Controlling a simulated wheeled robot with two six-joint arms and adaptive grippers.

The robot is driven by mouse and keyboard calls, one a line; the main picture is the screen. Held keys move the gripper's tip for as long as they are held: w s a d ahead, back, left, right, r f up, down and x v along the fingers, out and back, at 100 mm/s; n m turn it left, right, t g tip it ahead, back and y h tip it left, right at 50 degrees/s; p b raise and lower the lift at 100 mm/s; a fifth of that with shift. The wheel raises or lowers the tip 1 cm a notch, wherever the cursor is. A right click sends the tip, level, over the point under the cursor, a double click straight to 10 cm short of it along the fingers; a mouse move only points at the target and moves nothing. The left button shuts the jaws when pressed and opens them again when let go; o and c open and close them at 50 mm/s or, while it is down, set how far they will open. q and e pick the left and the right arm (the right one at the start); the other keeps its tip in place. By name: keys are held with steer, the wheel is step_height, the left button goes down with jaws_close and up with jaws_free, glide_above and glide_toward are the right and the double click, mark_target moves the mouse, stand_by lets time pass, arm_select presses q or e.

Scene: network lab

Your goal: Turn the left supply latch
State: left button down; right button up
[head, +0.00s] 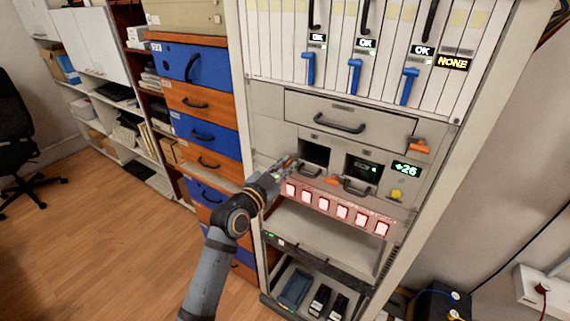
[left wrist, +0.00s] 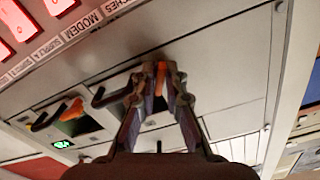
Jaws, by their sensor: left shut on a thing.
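The left supply latch is a small orange lever (left wrist: 162,78) beside the left supply bay (head: 314,153) in the rack. My left gripper (head: 289,165) reaches in from the left at this bay in the head view and largely covers the latch there. In the left wrist view, its two fingers (left wrist: 162,85) are closed around the orange lever. The right supply's orange latch (head: 332,181) is apart from the gripper, and also shows in the left wrist view (left wrist: 74,109). My right gripper is not in view.
A black drawer handle (head: 340,124) and another orange latch (head: 418,146) are above and right. A row of lit red-white buttons (head: 325,204) runs just below the bays. A green display (head: 406,169) reads +26. Blue and orange drawers (head: 205,135) stand at left.

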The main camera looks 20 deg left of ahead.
arm_select(q)
steer(key=n+p, duration=0.1)
steer(key=n, duration=0.3)
steer(key=n+p, duration=0.1)
steer(key=n, duration=0.1)
steer(key=shift+r+p, duration=0.25)
steer(key=shift+p, duration=0.1)
steer(key=n+p, duration=0.1)
steer(key=n, duration=0.2)
steer(key=shift+f+n+p, duration=0.15)
steer(key=shift+n+p, duration=0.35)
steer(key=shift+n, duration=0.6)
steer(key=shift+f, duration=0.1)
steer(key=c, duration=1.3)
jaws_free()
steer(key=shift+c, duration=0.2)
steer(key=shift+o, duration=0.7)
steer(key=shift+w+d, duration=0.1)
steer(key=shift+w, duration=0.05)
